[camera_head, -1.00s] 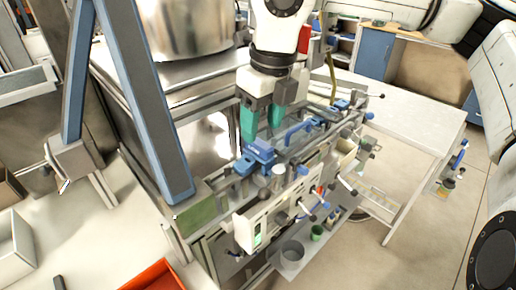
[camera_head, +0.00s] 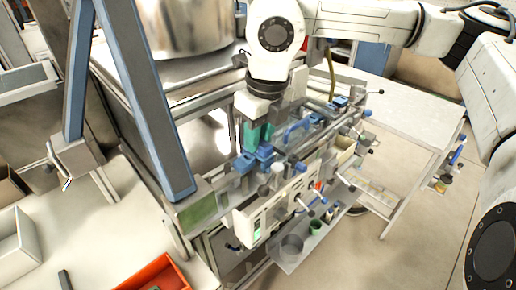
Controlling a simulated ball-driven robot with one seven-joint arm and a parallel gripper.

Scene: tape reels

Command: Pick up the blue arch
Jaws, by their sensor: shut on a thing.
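My gripper (camera_head: 258,143), with green fingers, is low over the left part of the machine's top rail. Its fingers are close together, with their tips at a blue block-like piece (camera_head: 265,153). They hide part of this piece, so its full shape cannot be told. A second blue piece (camera_head: 245,163) sits just left of it. A blue arch-shaped handle (camera_head: 297,131) stands on the rail to the right, apart from my fingers.
The machine (camera_head: 262,220) carries several knobs and levers along its front. A blue-grey post (camera_head: 150,110) rises at left, and a big metal drum (camera_head: 185,25) stands behind. An orange tray (camera_head: 155,275) lies at lower left. A pale table (camera_head: 405,105) is at right.

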